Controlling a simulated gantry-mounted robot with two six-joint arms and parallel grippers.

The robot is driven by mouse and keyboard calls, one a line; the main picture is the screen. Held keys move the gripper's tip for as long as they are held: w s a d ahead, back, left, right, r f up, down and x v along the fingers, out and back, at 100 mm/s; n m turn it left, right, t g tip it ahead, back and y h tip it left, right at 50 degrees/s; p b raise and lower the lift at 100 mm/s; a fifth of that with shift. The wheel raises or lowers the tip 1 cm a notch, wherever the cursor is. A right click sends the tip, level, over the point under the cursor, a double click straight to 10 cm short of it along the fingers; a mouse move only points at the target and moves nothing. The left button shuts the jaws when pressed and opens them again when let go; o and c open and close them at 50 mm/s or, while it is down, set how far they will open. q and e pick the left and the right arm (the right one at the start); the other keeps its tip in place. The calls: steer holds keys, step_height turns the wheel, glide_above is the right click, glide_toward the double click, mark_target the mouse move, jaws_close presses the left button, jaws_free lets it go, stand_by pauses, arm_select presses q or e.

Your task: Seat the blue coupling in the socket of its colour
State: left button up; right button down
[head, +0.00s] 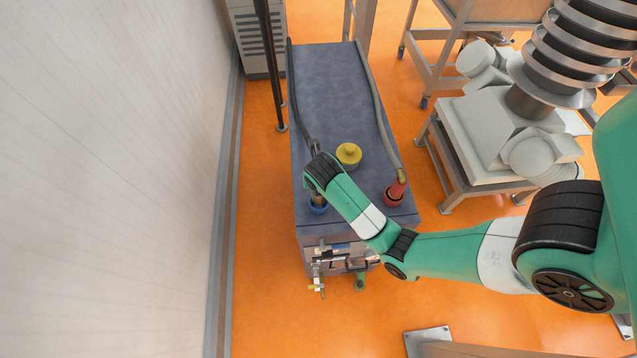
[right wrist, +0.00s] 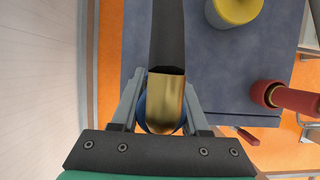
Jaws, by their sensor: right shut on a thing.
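My right gripper (right wrist: 163,88) is shut on the brass end (right wrist: 165,98) of a dark hose in the right wrist view. Blue (right wrist: 143,112) shows on both sides of and below the brass; I cannot tell there how much is coupling and how much is socket. In the head view a blue round part (head: 317,209) sits at the bench's front left, right below the held end. My right wrist hides most of the gripper and coupling there, so whether the coupling is seated cannot be told. My left gripper is not in view.
A yellow round part (head: 348,154) stands mid-bench. A red coupling on a second hose (head: 374,95) meets a red socket (head: 393,198) at the front right. The blue-grey bench (head: 330,75) is clear behind. Valves and pipes (head: 325,262) hang at its front; a pale wall (head: 110,180) stands left.

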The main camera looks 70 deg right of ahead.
steer(key=shift+f, duration=0.35)
stand_by(0.6)
steer(key=shift+f+b, duration=1.25)
steer(key=shift+b, duration=0.2)
steer(key=shift+f+b, duration=0.85)
steer(key=shift+f+b, duration=0.4)
steer(key=shift+f, duration=0.15)
